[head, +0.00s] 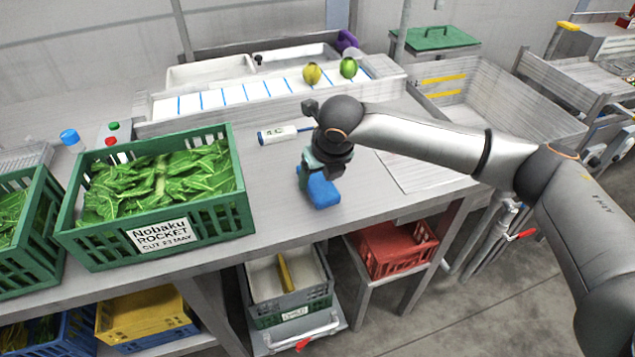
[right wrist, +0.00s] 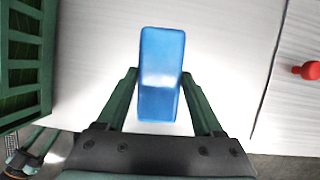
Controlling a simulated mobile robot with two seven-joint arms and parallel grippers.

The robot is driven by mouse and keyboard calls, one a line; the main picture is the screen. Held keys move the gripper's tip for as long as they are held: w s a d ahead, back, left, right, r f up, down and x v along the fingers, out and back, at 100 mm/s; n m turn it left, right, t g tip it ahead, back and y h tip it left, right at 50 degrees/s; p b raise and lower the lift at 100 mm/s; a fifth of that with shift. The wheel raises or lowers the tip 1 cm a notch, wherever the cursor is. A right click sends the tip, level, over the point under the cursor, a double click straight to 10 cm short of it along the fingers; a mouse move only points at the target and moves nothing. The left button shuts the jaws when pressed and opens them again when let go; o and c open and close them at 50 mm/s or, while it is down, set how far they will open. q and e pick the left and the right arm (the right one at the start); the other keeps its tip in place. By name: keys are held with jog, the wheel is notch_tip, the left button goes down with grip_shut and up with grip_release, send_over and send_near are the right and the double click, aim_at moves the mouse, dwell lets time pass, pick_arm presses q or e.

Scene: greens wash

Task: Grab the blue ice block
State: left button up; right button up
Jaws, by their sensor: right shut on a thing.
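The blue ice block (head: 321,191) is on or just above the grey worktop near its front edge; I cannot tell if it touches. My right gripper (head: 307,176) is over it from above, its green fingers at the block's sides. In the right wrist view the block (right wrist: 161,72) stands between the two green fingers (right wrist: 160,100) of my right gripper, which is shut on it. The far finger and part of the block are hidden by the gripper in the head view.
A green crate of rocket leaves (head: 150,245) stands left of the block. A white and blue thermometer-like tool (head: 278,134) lies behind it. A white sink with a striped board (head: 225,98) is at the back. A red crate (head: 395,252) sits below, right of the worktop's front edge.

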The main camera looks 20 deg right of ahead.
jog(key=c, duration=0.7)
jog(key=shift+c, duration=0.5)
jog(key=shift+r, duration=0.2)
